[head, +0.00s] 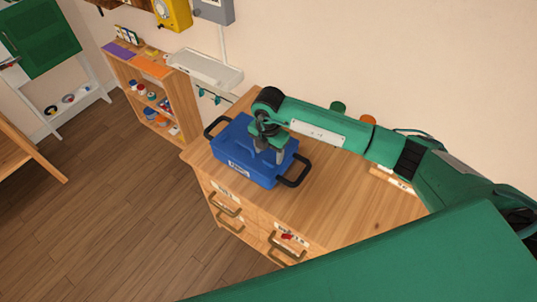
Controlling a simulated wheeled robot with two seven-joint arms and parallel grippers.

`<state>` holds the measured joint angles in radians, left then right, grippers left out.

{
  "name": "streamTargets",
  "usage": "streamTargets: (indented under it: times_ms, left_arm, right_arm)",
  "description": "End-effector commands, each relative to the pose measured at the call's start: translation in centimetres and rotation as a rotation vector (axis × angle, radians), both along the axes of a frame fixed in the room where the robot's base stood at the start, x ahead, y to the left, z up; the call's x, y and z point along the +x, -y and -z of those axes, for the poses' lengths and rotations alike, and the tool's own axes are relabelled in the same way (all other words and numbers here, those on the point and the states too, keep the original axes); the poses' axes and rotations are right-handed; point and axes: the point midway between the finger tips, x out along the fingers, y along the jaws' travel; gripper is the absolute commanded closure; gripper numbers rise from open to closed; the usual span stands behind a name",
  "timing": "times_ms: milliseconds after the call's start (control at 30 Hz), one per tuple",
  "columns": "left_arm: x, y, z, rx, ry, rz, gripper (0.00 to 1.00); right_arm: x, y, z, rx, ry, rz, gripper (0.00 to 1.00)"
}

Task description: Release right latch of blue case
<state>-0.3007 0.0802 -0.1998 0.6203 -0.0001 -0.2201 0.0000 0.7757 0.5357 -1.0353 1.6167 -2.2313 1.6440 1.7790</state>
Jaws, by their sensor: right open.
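The blue case (235,160) sits shut on the wooden cabinet top, with a dark handle at each end and a white label on its front. My right gripper (266,157) is open and points down over the right part of the case lid. Its fingers are at or just above the lid near the right side; I cannot tell whether they touch. The right latch is not clearly visible and may be hidden by the gripper. My left gripper is not in view.
The wooden cabinet (340,215) has free top to the right of the case and drawers with handles below. A shelf (158,100) stands at the left.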

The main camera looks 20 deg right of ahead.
Motion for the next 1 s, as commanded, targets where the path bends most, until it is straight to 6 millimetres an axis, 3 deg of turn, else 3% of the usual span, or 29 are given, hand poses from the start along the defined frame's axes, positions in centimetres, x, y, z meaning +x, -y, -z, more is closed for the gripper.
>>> streamTargets:
  times_ms: [233, 600, 633, 833, 1000]
  left_arm:
    - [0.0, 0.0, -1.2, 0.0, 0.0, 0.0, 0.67]
    - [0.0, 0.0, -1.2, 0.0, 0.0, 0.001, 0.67]
    - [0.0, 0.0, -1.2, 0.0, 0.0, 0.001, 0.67]
    - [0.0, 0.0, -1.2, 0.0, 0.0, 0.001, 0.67]
    - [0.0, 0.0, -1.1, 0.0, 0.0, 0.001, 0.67]
  right_arm:
    - [0.0, -0.1, 3.2, 0.001, -0.002, 0.0, 0.4]
    - [0.0, 0.0, 3.9, 0.001, 0.0, -0.001, 0.4]
    - [0.0, 0.0, 3.9, 0.001, 0.0, -0.001, 0.42]
    - [0.0, 0.0, 3.9, 0.001, 0.0, -0.001, 0.81]
    - [0.0, 0.0, 3.9, 0.001, 0.0, -0.004, 0.85]
